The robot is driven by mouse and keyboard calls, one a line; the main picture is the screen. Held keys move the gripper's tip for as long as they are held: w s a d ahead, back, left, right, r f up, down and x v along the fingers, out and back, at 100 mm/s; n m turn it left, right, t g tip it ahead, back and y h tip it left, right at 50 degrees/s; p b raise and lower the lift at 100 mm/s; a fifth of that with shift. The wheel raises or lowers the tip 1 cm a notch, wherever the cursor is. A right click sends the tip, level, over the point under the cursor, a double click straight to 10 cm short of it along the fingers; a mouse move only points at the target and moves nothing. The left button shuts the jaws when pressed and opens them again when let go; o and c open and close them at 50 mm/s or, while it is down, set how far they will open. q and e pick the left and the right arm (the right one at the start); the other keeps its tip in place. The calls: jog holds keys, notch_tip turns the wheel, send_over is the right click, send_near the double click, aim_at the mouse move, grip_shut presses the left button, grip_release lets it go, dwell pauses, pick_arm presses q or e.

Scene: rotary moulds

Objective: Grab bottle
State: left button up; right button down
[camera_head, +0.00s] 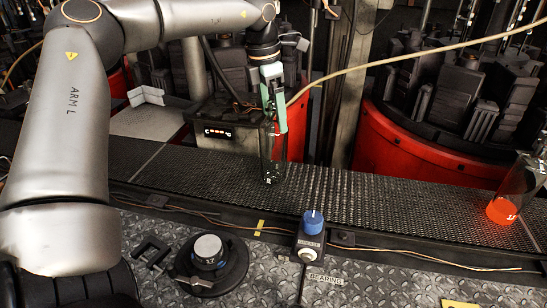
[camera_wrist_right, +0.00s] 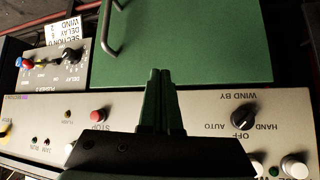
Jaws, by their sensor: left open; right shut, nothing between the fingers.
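A clear glass bottle (camera_head: 272,158) stands upright on the dark conveyor belt in the head view. My left gripper (camera_head: 275,122) points down from above at the bottle's upper part. Its green fingers are open and overlap the neck in the picture; whether they touch the glass I cannot tell. A second bottle (camera_head: 507,200) with a glowing orange-red base shows at the right edge, leaning in the picture. My right gripper (camera_wrist_right: 160,85) shows in the right wrist view, shut and empty, in front of a control panel.
The conveyor belt (camera_head: 370,200) runs across, clear between the bottles. A blue-topped knob (camera_head: 312,222) and a round black fixture (camera_head: 209,257) stand in front of it. Red machine housings (camera_head: 410,140) are behind. The grey switch panel (camera_wrist_right: 215,108) and green cover (camera_wrist_right: 215,45) lie near my right gripper.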

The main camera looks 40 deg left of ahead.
aim_at(276, 124)
pick_arm(q)
jog(key=f, duration=0.3)
jog(key=shift+w+d+f, duration=0.1)
jog(key=shift+w+f, duration=0.1)
jog(key=shift+f, duration=0.05)
jog(key=shift+r, duration=0.1)
grip_shut()
dwell(0.5)
